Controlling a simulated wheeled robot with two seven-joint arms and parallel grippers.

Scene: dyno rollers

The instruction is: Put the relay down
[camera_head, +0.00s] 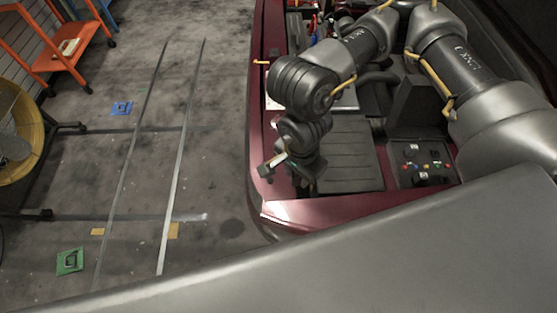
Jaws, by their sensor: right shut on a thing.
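My right gripper (290,172) hangs over the red car's front left corner, with its arm reaching in from the upper right. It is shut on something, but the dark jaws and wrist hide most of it. A small pale piece (276,160) shows at the left side of the jaws. I cannot tell whether it is the relay or part of the gripper. My left gripper is not in view.
The red car body (340,212) has an open engine bay with a panel of small coloured parts (424,165). On the grey floor lie a blue square (122,108) and a green square (70,262). A yellow fan (30,125) and orange cart (65,62) stand left.

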